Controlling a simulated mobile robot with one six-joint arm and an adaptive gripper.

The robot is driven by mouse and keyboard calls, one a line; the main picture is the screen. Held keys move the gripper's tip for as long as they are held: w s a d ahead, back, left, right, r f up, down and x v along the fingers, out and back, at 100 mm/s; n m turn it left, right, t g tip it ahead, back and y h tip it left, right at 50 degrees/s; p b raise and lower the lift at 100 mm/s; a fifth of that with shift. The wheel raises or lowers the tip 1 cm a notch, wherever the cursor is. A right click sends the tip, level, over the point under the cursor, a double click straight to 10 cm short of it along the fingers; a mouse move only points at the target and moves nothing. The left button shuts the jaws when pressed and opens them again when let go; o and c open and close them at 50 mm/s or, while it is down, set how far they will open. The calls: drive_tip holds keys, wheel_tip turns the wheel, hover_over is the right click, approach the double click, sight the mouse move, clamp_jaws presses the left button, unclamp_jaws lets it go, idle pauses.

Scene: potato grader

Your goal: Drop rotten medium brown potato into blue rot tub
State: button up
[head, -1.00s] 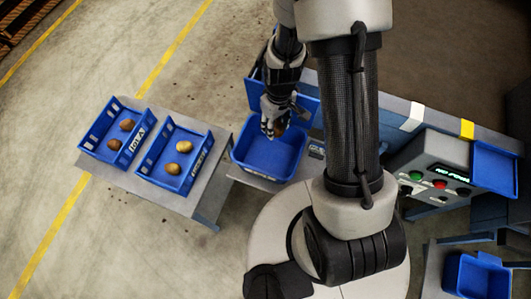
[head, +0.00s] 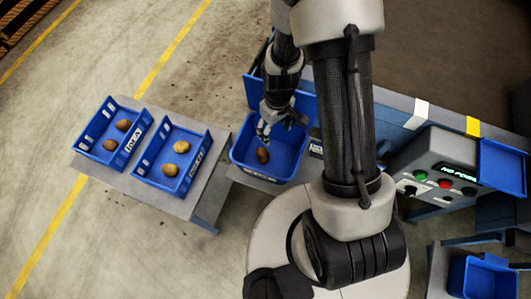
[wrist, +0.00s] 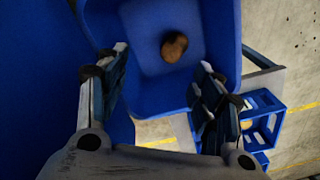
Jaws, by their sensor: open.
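The brown potato (head: 262,155) lies on the floor of the blue rot tub (head: 290,168), towards its left side in the head view. In the wrist view the potato (wrist: 173,46) shows a dark patch and rests inside the tub (wrist: 140,80), apart from the fingers. My gripper (head: 268,132) is over the tub, above the potato. It also shows in the wrist view (wrist: 160,75) with its two fingers spread and nothing between them.
Two blue crates stand on the grey table at left: the far-left crate (head: 97,156) holds two brown potatoes, the nearer crate (head: 152,182) two lighter ones. A control box (head: 437,170) stands at right. Another blue tub (head: 480,280) is at lower right.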

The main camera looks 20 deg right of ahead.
drive_tip(key=shift+r, duration=0.15)
wheel_tip(320, 180, up, 12)
drive_tip(key=shift+d, duration=0.15)
idle(0.4)
idle(0.4)
drive_tip(key=s+r+m+t, duration=0.2)
drive_tip(key=s+r, duration=0.5)
drive_tip(key=r, duration=0.3)
drive_tip(key=s+r+m+t, duration=0.2)
drive_tip(key=s+r, duration=0.6)
drive_tip(key=r, duration=0.2)
drive_tip(key=shift+r+m+t, duration=0.2)
drive_tip(key=shift+m+t, duration=0.2)
drive_tip(key=shift+c, duration=0.4)
